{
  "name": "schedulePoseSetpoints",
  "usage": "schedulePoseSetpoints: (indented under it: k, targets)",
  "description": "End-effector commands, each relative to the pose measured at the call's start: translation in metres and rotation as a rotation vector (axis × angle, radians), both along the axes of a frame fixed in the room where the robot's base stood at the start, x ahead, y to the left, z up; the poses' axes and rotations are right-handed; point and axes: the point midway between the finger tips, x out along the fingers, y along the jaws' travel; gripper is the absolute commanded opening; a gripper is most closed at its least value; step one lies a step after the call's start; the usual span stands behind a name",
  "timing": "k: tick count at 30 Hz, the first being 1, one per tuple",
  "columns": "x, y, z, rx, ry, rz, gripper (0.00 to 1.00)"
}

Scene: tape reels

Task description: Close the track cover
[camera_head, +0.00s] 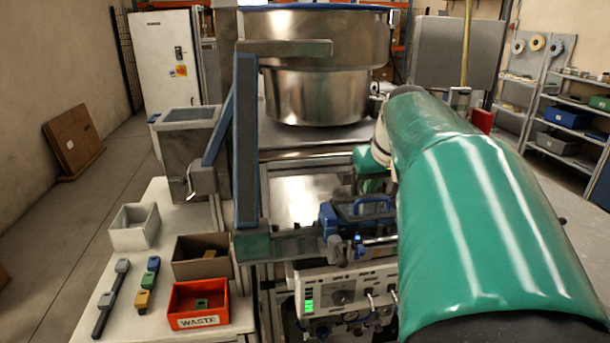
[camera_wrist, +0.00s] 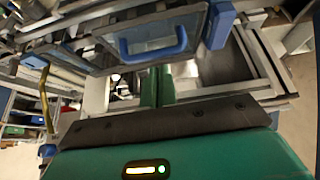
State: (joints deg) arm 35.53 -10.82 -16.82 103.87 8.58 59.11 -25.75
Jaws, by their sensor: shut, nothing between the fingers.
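In the head view the cover (camera_head: 358,212) shows at the right end of the track (camera_head: 285,246), partly hidden by my green arm. It looks tilted up, but I cannot tell its exact angle. My gripper (camera_wrist: 156,72) is shut and empty, its green fingers pointing toward the handle. I cannot tell whether they touch it. In the head view my gripper is mostly hidden behind the arm.
A large metal bowl (camera_head: 318,95) stands behind the track. A blue-edged upright chute (camera_head: 246,140) rises left of it. A control box (camera_head: 345,292) sits below the track. A red waste bin (camera_head: 198,306) and other small bins stand on the left table (camera_head: 150,325).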

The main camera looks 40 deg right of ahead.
Motion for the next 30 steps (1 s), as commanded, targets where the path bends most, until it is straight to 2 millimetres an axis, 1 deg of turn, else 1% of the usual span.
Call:
schedulePoseSetpoints:
  k: [4,10,12,15,25,28,30]
  targets:
    - [-0.003,0.002,-0.002,-0.017,-0.031,0.000,0.00]
    - [-0.011,0.007,-0.014,-0.062,-0.108,-0.001,0.00]
    - [-0.015,0.009,-0.020,-0.064,-0.110,0.000,0.00]
    - [-0.017,0.010,-0.024,-0.064,-0.109,0.000,0.00]
    - [-0.017,0.010,-0.025,-0.061,-0.105,0.000,0.00]
    - [-0.013,0.010,-0.020,-0.062,-0.105,0.001,0.00]
    - [-0.009,0.010,-0.013,-0.063,-0.107,0.003,0.00]
